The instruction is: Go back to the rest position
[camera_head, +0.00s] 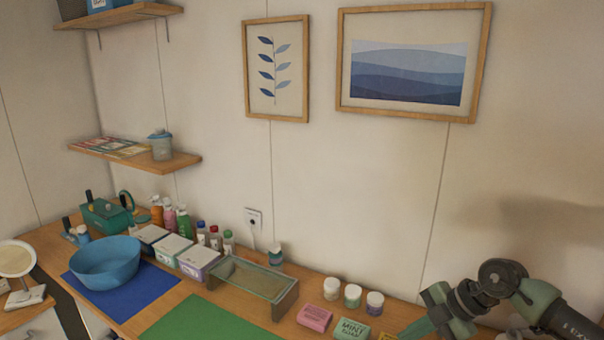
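My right arm comes in from the right at the lower right corner. Its end, with my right gripper (418,328), hangs low near the counter's right part, beside the small soap boxes. The fingers are small and partly cut off by the bottom edge, so I cannot tell whether they are open or what is between them. My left gripper and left arm are not in view.
Shelves and two pictures are on the walls.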

